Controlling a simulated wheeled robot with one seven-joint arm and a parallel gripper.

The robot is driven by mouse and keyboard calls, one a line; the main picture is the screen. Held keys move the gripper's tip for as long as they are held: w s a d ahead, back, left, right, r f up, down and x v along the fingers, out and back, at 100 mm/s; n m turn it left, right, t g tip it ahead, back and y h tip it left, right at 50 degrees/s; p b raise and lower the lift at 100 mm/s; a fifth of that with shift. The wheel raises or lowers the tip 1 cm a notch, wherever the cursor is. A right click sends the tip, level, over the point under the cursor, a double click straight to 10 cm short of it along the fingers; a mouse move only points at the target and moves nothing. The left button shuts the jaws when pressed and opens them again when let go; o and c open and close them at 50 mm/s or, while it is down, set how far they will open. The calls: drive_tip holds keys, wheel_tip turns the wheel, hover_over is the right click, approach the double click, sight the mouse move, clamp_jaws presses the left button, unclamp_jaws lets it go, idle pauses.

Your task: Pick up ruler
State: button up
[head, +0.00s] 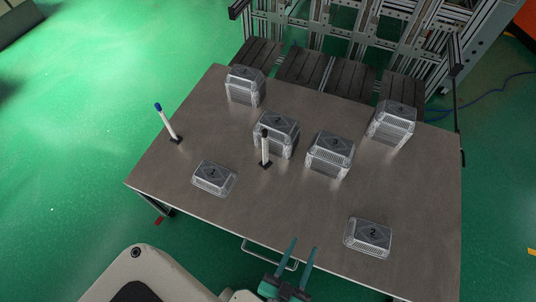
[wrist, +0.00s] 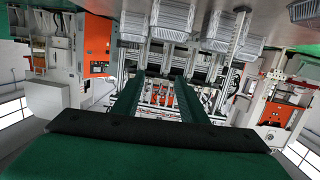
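In the wrist view the fingers (wrist: 158,80) are also apart and empty.
Foil trays stand on the grey table (head: 300,205): low ones at front left (head: 213,179) and front right (head: 368,238), taller stacks behind (head: 245,87), (head: 276,136), (head: 330,155), (head: 391,125). The front middle is clear. A metal frame (head: 350,25) stands behind.

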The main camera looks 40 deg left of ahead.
drive_tip(key=w+a+f+n+y, duration=0.2)
drive_tip(key=w+a+f, duration=0.2)
drive_tip(key=w+a, duration=0.3)
drive_tip(key=n+g+y, duration=0.1)
drive_tip(key=n+y, duration=0.2)
drive_tip(key=y, duration=0.3)
approach(265, 135)
drive_tip(key=x, duration=0.4)
drive_tip(key=shift+w+f, duration=0.1)
drive_tip(key=shift+f, duration=0.05)
drive_tip(key=x, duration=0.4)
drive_tip(key=shift+w+a, duration=0.1)
drive_tip(key=shift+a, duration=0.15)
drive_tip(key=shift+x, duration=1)
drive_tip(key=x, duration=0.4)
drive_tip(key=shift+w, duration=0.1)
drive_tip(key=shift+c, duration=0.6)
